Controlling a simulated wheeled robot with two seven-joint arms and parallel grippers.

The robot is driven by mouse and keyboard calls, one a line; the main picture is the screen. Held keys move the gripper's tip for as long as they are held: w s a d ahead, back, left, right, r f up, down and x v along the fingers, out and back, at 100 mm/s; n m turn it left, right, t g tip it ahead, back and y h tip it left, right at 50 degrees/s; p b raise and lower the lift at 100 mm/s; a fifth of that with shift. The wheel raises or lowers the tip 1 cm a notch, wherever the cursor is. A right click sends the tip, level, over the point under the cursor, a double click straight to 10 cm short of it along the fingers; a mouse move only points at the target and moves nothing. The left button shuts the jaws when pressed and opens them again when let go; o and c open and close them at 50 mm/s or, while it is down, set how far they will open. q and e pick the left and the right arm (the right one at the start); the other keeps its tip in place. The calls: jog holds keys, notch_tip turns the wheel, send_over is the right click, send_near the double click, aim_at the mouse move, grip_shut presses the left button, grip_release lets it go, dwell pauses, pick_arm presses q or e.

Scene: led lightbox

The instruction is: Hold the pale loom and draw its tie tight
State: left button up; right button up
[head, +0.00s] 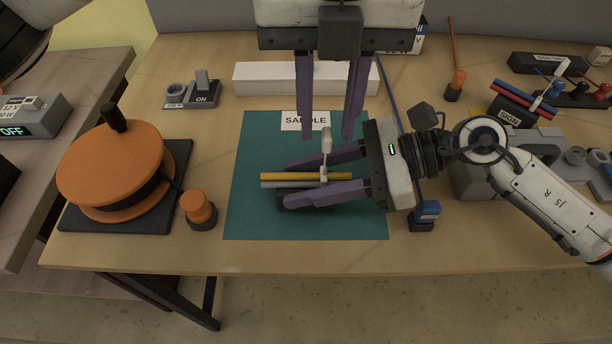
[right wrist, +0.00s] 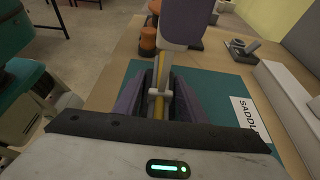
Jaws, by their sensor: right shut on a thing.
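The pale loom (head: 290,177), a yellow and a grey rod side by side, lies over the green mat (head: 260,220), with a dark piece below it. A white tie (head: 326,146) rings it, its tail standing up; the tie also shows in the right wrist view (right wrist: 159,92). My right gripper (head: 287,184) reaches in from the right, shut on the loom with a finger along each side. My left gripper (head: 328,138) points down from above, open and empty, its fingers apart on either side of the tail's tip in the head view. Whether they touch the tail I cannot tell.
A white "SADDLE" label (head: 304,120) lies on the mat. An orange reel (head: 115,170) is at left. A red and blue loom (head: 525,98) sits at right. The mat's front is clear.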

aim_at(327, 133)
pick_arm(q)
notch_tip(327, 133, up, 11)
dwell(1.3)
dwell(0.5)
pick_arm(e)
jog(key=o, duration=2.3)
